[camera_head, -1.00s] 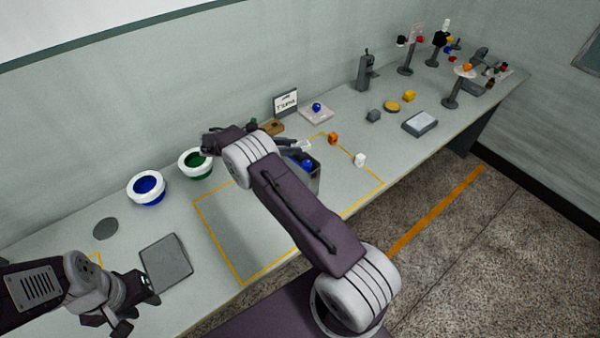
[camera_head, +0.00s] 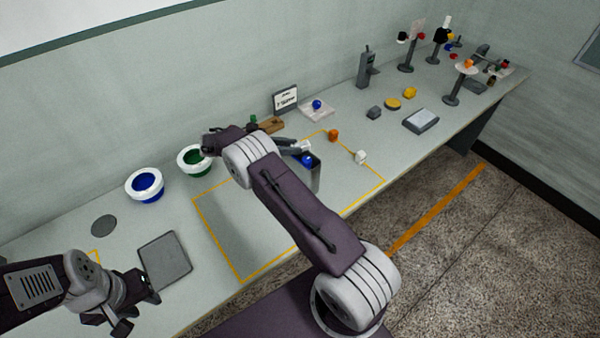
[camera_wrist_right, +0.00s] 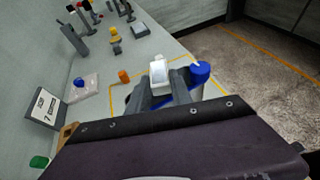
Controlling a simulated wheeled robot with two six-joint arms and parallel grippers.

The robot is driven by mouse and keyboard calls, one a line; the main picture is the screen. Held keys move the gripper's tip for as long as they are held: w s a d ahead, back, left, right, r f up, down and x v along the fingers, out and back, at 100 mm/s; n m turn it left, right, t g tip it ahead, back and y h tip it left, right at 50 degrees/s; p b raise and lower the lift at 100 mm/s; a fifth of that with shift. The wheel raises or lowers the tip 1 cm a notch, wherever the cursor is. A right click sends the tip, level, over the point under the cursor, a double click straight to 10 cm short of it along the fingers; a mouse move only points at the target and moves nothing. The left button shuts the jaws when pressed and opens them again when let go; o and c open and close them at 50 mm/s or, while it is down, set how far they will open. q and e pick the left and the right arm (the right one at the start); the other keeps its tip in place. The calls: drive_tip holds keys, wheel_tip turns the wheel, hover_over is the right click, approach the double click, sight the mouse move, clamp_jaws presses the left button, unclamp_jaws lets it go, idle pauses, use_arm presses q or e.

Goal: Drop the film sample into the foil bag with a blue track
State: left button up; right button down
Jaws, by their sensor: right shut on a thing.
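My right gripper (camera_head: 296,146) is shut on a small white piece (camera_wrist_right: 160,71), which looks like the film sample. The piece sits at the fingertips and also shows in the head view (camera_head: 305,146). A grey upright bag (camera_head: 315,178) with a blue part (camera_head: 307,160) at its top stands just in front of the right fingers, lower than the white piece. In the right wrist view the blue part (camera_wrist_right: 200,70) is right of the held piece; the fingers partly hide the bag. My left gripper (camera_head: 136,311) appears open and empty by the near table edge.
Blue (camera_head: 145,185) and green (camera_head: 194,160) white-rimmed bowls stand to the left. A grey plate (camera_head: 164,261) lies near the left gripper. An orange piece (camera_head: 333,135) and a white piece (camera_head: 361,156) lie right of the bag. The orange-outlined area's left part is clear.

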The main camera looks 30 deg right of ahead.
drive_tip(key=shift+f+b, duration=0.45)
drive_tip(key=shift+f, duration=0.35)
drive_tip(key=c, duration=1.1)
unclamp_jaws()
drive_tip(key=shift+o, duration=0.2)
drive_tip(key=shift+r, duration=0.1)
wheel_tip(320, 180, up, 5)
drive_tip(key=p, duration=0.3)
drive_tip(key=shift+p, duration=0.35)
